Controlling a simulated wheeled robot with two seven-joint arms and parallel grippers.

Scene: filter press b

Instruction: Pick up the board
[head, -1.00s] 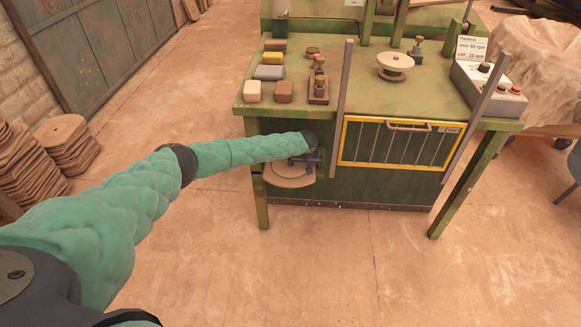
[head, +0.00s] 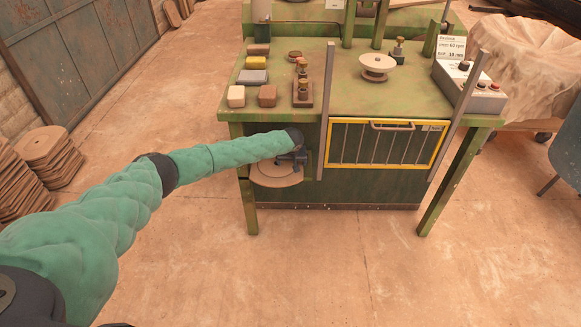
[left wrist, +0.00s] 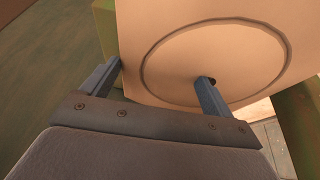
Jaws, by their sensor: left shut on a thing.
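The board (head: 276,178) is a flat tan plate with a round groove. In the head view it is at the front left corner of the green press table, below the tabletop. My left gripper (head: 292,160) is at its upper right part. In the left wrist view the board (left wrist: 180,28) fills the upper right, with a ring groove and a small dark hole. My left gripper (left wrist: 163,82) is shut on the board, one finger against its face by the hole, the other by its left edge. The exact contact is partly hidden. My right gripper is out of view.
The green table (head: 345,103) carries several blocks, fittings and a control box (head: 470,88). A yellow-framed guard (head: 386,145) with bars and upright rails stands right of the board. A stack of brown plates (head: 48,155) is at the left. The floor before the table is clear.

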